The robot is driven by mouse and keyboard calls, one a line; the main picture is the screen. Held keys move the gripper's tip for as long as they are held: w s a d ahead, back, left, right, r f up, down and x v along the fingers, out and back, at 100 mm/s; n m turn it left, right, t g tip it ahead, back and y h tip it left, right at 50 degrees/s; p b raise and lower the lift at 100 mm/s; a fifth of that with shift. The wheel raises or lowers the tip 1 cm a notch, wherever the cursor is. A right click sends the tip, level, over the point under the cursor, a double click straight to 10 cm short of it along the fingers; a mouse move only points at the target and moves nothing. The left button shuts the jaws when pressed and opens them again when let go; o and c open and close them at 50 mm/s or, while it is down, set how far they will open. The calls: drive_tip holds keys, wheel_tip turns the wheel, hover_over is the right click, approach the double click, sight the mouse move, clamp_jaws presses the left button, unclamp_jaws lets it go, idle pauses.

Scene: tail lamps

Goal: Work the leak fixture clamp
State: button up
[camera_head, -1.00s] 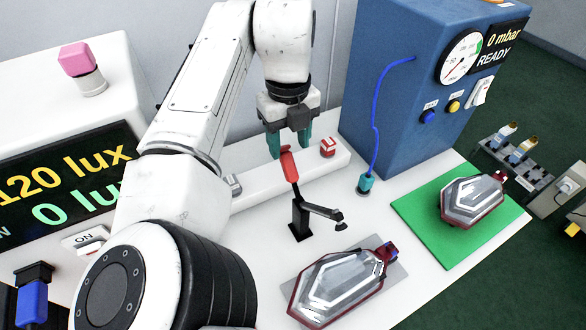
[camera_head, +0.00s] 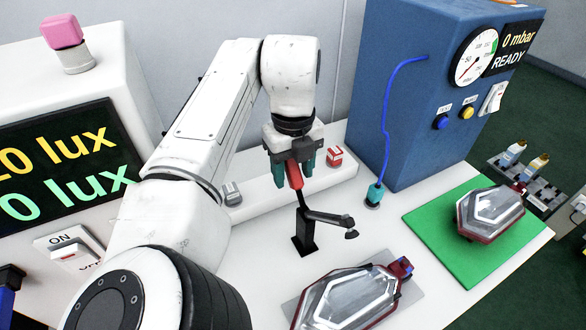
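The clamp (camera_head: 306,232) is a black post with a red lever handle (camera_head: 294,175) raised at its top and a black arm ending in a pad (camera_head: 350,234) reaching right. My gripper (camera_head: 293,172), with teal fingertips, points down at the handle. Its fingers are apart, one on each side of the red handle; contact is not clear. A lamp (camera_head: 345,298) with a clear lens and dark red rim lies on a grey plate in front of the clamp, partly cut off by the lower edge. Another lamp (camera_head: 490,212) lies on a green mat (camera_head: 440,237) at the right.
A blue tester (camera_head: 420,95) with a gauge reads 0 mbar READY. Its blue hose runs to a teal fitting (camera_head: 374,194) on the white bench. A white ledge with a red-and-white switch (camera_head: 334,156) stands behind the clamp. A lux display (camera_head: 70,160) is at left.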

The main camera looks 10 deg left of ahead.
clamp_jaws()
